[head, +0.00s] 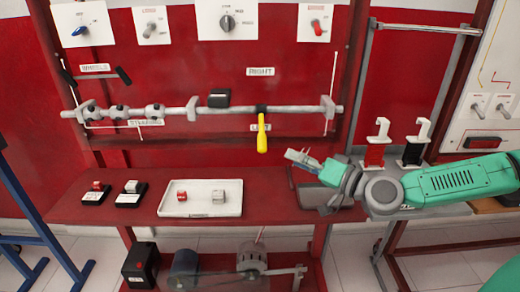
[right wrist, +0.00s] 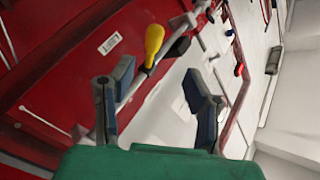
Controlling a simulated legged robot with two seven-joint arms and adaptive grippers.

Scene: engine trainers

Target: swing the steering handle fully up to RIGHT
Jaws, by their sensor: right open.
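The steering handle (head: 262,135) is a yellow grip hanging down from a dark collar on the grey horizontal steering shaft (head: 190,111). It points down, over the LEFT label (head: 260,127); the RIGHT label (head: 260,71) is above the shaft. My right gripper (head: 297,157) is open and empty, just right of and below the handle's lower end, apart from it. In the right wrist view, the yellow handle (right wrist: 153,42) lies beyond the open fingertips (right wrist: 160,72), not between them. My left gripper is not in view.
A black block (head: 219,98) sits on the shaft left of the handle. Knob panels (head: 227,20) line the top. Below, a red shelf (head: 270,205) holds a white tray (head: 172,210) and small switches (head: 97,193).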

